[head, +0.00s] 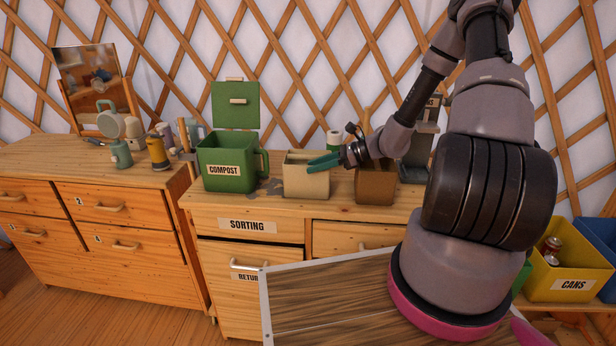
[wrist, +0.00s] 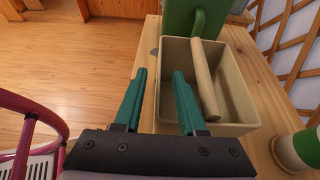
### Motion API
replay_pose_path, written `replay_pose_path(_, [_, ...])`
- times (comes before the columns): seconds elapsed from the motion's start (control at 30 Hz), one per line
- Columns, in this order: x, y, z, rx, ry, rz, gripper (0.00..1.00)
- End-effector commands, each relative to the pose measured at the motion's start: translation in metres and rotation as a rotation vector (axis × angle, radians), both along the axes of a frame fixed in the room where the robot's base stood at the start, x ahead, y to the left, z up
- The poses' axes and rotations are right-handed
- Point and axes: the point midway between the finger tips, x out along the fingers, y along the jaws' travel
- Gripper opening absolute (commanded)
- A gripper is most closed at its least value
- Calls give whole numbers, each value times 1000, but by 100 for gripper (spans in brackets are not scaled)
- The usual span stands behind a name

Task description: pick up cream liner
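The cream liner (head: 306,182) is an open box with a cream bar across its top. It stands on the wooden sorting counter between the green compost bin and a brown box. It also shows in the wrist view (wrist: 232,86), with its bar (wrist: 204,80) running lengthwise. My gripper (head: 318,163) has teal fingers and is at the liner's upper right in the head view. In the wrist view my gripper (wrist: 159,72) is open and empty. One finger appears outside the liner's left wall and the other over its inside. I cannot tell whether they touch it.
The green compost bin (head: 222,172) stands close left of the liner, and the brown box (head: 375,186) stands to its right. A yellow cans bin (head: 570,268) is at the far right. Wooden floor (wrist: 65,60) is open beside the counter.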

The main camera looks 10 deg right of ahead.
Motion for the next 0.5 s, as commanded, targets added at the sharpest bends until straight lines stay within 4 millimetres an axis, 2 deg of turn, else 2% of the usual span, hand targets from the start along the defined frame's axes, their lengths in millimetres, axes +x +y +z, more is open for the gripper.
replay_pose_path(0.1, [4,19,-5,1,-1,4,40])
replay_pose_path(0.2, [7,27,-9,1,-1,1,40])
replay_pose_path(0.47, [9,30,-10,0,-1,0,40])
replay_pose_path(0.5, [9,30,-10,-1,-2,1,36])
